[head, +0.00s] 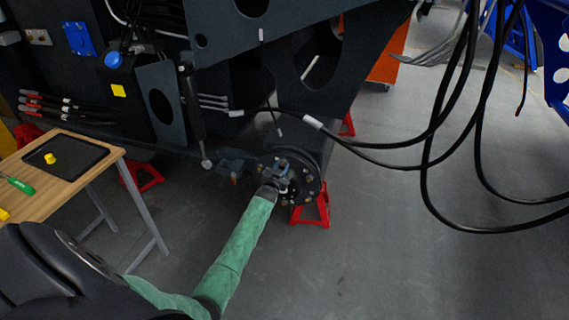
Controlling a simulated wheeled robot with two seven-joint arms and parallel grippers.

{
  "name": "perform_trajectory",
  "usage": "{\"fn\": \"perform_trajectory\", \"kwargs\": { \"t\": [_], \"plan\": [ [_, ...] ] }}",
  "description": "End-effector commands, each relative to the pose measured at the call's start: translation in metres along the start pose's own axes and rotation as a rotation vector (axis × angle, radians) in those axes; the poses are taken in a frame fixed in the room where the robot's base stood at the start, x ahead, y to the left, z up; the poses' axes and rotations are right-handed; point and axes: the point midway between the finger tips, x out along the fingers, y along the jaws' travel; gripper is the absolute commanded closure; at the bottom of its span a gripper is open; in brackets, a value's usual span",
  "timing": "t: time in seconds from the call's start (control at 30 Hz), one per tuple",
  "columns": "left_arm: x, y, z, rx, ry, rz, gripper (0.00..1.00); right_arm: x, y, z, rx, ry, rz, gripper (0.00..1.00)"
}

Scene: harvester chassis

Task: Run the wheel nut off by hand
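The wheel hub (311,187) is a dark round flange low on the harvester chassis, right of the picture's middle. Several small light nuts or stud ends show around its face. My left arm, in a green sleeve, reaches up to it from the lower left. My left gripper (281,177) is at the hub's face, over its left part. The fingers are small and dark against the hub, so I cannot tell whether they are open or shut, or whether a wheel nut is between them. The nut there is hidden. My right gripper is out of view.
A wooden table (112,156) at the left holds a black tray (85,158) with a yellow piece (49,158), and a green-handled screwdriver (20,186). Red stands (313,208) support the chassis. Black hoses (425,150) hang at the right. The grey floor is clear at lower right.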

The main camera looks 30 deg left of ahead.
Motion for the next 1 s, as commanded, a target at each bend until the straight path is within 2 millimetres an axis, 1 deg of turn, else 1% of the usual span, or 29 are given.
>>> {"fn": "perform_trajectory", "kwargs": {
  "t": [0.03, 0.07, 0.1, 0.13, 0.37, 0.47, 1.0],
  "plan": [
    [0.0, 0.0, 0.0, 0.0, 0.0, 0.0, 0.83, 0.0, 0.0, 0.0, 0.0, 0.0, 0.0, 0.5],
    [-0.0001, 0.0, 0.0001, 0.0, 0.0, 0.0, 0.89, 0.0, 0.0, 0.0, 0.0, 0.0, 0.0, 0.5],
    [0.0, -0.0001, 0.0001, 0.0, 0.0, 0.0, 0.97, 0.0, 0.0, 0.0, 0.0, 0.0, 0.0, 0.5],
    [0.0, -0.0001, 0.0001, 0.0, 0.0, 0.0, 1.0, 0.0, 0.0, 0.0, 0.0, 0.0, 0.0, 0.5],
    [-0.0016, -0.0002, -0.0006, -0.009, 0.0, 0.0, 1.0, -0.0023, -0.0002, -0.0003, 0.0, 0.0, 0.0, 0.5],
    [-0.0019, -0.0004, -0.0011, -0.096, 0.0, 0.0, 1.0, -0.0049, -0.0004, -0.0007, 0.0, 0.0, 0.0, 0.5],
    [-0.0046, -0.0001, -0.0002, -0.084, 0.001, 0.0, 1.0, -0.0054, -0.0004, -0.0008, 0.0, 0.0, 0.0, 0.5]
  ]
}}
